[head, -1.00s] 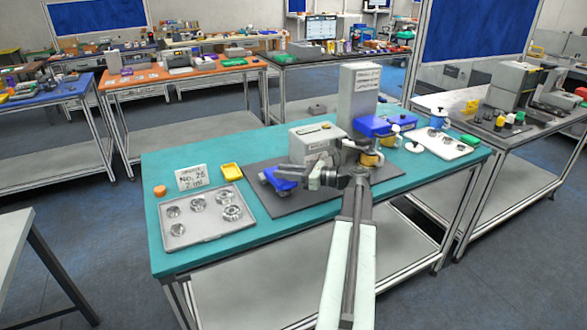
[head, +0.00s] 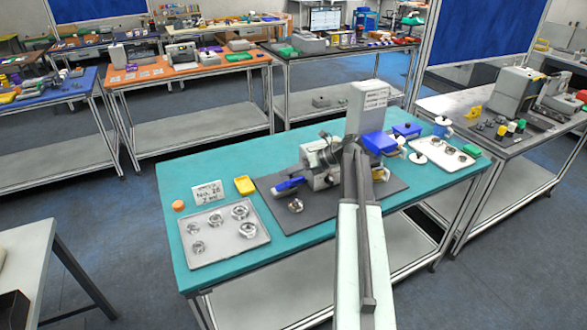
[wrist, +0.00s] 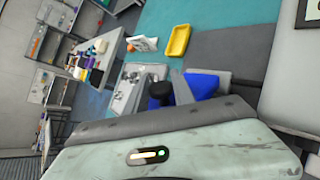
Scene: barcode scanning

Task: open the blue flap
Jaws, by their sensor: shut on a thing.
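The blue flap (head: 290,184) is at the left side of the grey machine (head: 320,165) on the dark mat. In the wrist view, blue that looks like this flap (wrist: 205,86) lies just beyond and right of my fingers. My gripper (wrist: 160,88) is shut on a black round knob (wrist: 159,90), with a grey finger on each side. Whether the knob is joined to the flap is hidden. In the head view my arm reaches over the machine's right side, and my fingertips are hard to make out.
A metal tray of round parts (head: 262,238), a yellow tray (head: 245,185) and a number card (head: 208,193) stand on the left of the teal table. A loose ring part (head: 296,206) lies on the mat (head: 310,219). A tall grey column (head: 368,108) and other blue pieces (head: 379,143) stand behind.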

